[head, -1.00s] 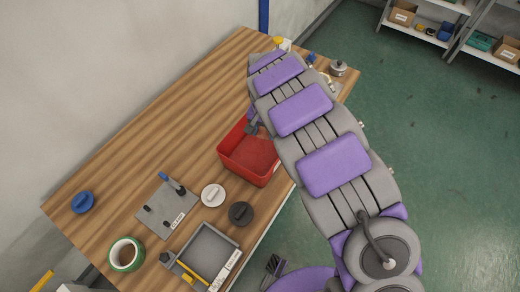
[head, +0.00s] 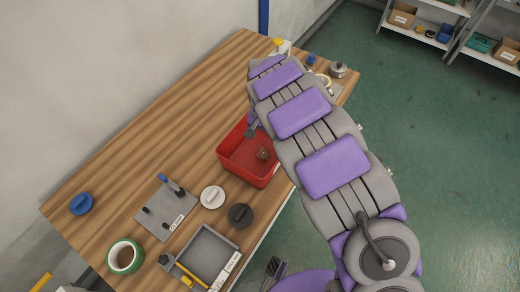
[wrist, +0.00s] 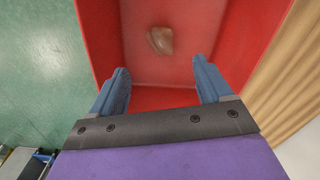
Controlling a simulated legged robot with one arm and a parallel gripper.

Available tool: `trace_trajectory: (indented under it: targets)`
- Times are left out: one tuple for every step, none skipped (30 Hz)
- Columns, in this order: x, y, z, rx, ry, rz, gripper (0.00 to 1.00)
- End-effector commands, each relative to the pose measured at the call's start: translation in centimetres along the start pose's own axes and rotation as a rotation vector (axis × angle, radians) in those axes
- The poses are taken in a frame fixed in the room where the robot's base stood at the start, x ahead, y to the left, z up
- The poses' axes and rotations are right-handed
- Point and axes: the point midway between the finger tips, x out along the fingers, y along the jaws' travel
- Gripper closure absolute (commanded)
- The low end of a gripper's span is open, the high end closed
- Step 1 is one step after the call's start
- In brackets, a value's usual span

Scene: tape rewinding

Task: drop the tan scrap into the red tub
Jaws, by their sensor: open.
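The red tub (head: 232,159) stands on the wooden table, partly behind my arm in the head view. The tan scrap (head: 263,153) is inside the tub and looks brownish there. In the wrist view the scrap (wrist: 160,40) shows against the red tub's floor (wrist: 185,70), beyond my fingertips. My gripper (wrist: 162,85) is open and empty, with its two blue fingers spread over the tub. In the head view only part of the gripper (head: 252,128) shows beside my arm, at the tub's far side.
Nearer on the table (head: 130,150) are a white disc (head: 212,197), a dark disc (head: 240,214), a grey clamp plate (head: 165,214), a grey tray (head: 222,256) and a green tape roll (head: 125,257). A blue knob (head: 81,203) lies left. The table's left middle is clear.

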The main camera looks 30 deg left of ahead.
Motion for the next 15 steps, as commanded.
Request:
trace_trajectory:
  targets:
    - [-0.2, 0.0, 0.0, 0.0, 0.001, 0.0, 0.21]
    - [-0.4, 0.0, 0.0, 0.0, 0.001, 0.0, 0.21]
    - [-0.7, 0.0, 0.0, 0.0, 0.001, 0.0, 0.21]
    - [-1.1, 0.0, 0.0, 0.0, 0.001, 0.0, 0.21]
    - [-1.5, 0.0, 0.0, 0.0, 0.001, 0.0, 0.21]
    - [-2.1, 0.0, 0.0, 0.0, 0.002, 0.0, 0.21]
    - [-2.7, 0.0, 0.0, 0.0, 0.002, 0.0, 0.21]
    - [-3.3, 0.0, 0.0, 0.0, 0.002, 0.0, 0.21]
    - [-4.1, -0.1, -0.1, 0.0, 0.003, -0.001, 0.21]
    - [-4.8, -0.1, -0.1, 0.0, 0.004, -0.001, 0.21]
    - [-5.5, -0.1, -0.1, 0.0, 0.004, -0.002, 0.21]
    - [-6.4, -0.1, -0.1, 0.0, 0.003, -0.002, 0.21]
    - [-7.1, -0.1, -0.1, 0.0, 0.002, -0.002, 0.21]
    - [-7.8, -0.1, -0.1, 0.0, 0.002, -0.002, 0.21]
    - [-8.7, -0.1, -0.2, 0.0, 0.004, -0.003, 0.21]
